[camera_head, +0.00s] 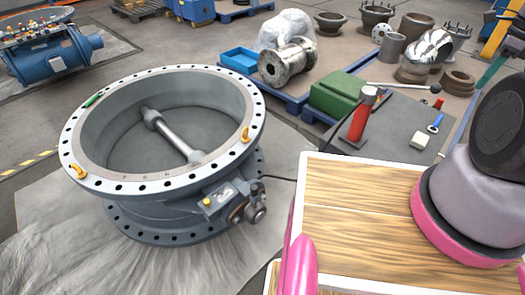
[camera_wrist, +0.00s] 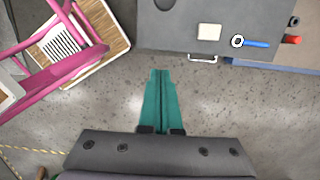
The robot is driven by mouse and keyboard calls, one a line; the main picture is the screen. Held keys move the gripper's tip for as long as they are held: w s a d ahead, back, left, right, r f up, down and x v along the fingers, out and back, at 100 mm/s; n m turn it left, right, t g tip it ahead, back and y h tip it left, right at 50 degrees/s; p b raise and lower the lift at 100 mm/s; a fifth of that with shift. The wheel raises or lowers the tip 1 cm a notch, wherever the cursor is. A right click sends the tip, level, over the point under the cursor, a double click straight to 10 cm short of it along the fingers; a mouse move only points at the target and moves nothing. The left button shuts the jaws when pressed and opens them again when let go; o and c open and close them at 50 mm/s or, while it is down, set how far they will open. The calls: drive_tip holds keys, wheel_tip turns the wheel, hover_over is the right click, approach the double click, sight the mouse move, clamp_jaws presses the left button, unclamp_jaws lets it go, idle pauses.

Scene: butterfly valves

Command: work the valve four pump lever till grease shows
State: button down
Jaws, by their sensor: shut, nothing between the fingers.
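The pump (camera_head: 360,118) is a red upright cylinder on the dark table, with a long pale lever (camera_head: 405,86) reaching out to the right from its top. A large grey flanged butterfly valve (camera_head: 160,185) lies with its bore upward at left; its disc is inside. No number is readable on it, so I cannot tell whether it is valve four. In the wrist view my gripper (camera_wrist: 158,75) has teal fingers shut together and empty, over bare floor short of the table edge. The pump and lever are not recognisable there. No grease is discernible.
The dark table (camera_head: 385,143) bears a white block (camera_head: 420,139), a blue wrench (camera_head: 436,122) and a small red item (camera_head: 438,103). A green box (camera_head: 338,95) and a metal valve body (camera_head: 287,63) stand behind. Grey floor (camera_wrist: 220,100) around the fingers is clear.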

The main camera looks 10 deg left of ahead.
drive_tip(key=w+a+r+h, duration=0.1)
drive_tip(key=w+a+r, duration=0.4)
drive_tip(key=a+r, duration=0.3)
wheel_tip(320, 180, up, 3)
drive_tip(key=shift+w+r+g, duration=0.15)
drive_tip(key=shift+w+g, duration=0.05)
drive_tip(key=shift+g, duration=0.2)
drive_tip(key=shift+a, duration=0.1)
wheel_tip(320, 180, down, 14)
drive_tip(key=shift+f, duration=0.1)
